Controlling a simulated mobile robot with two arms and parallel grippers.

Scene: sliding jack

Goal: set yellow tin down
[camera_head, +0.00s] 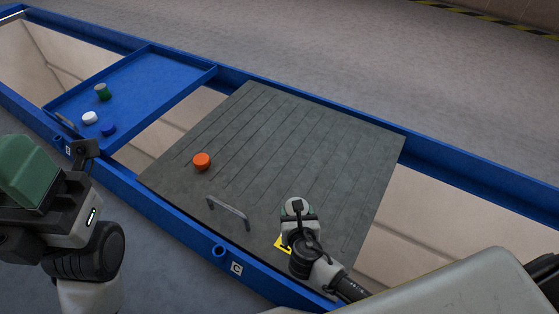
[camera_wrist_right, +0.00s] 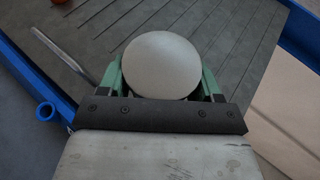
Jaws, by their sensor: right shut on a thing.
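My right gripper (camera_head: 297,208) is over the near right part of the grey slatted panel (camera_head: 300,140). In the right wrist view its green fingers (camera_wrist_right: 162,80) are shut on a round tin (camera_wrist_right: 162,62) with a pale grey-white top. The tin's sides are hidden, so I see no yellow on it. I cannot tell whether it touches the panel. A small yellow patch (camera_head: 282,243) with a dark mark shows beside my right wrist, partly covered. My left gripper (camera_head: 22,172), with green fingers, is at the left edge, outside the blue frame, its opening unclear.
An orange tin (camera_head: 202,161) and a metal handle (camera_head: 228,211) are on the panel. A blue tray (camera_head: 150,80) at the left holds green (camera_head: 103,92), white (camera_head: 90,118) and blue (camera_head: 109,129) tins. Blue rails edge the trough. The panel's middle and far part are clear.

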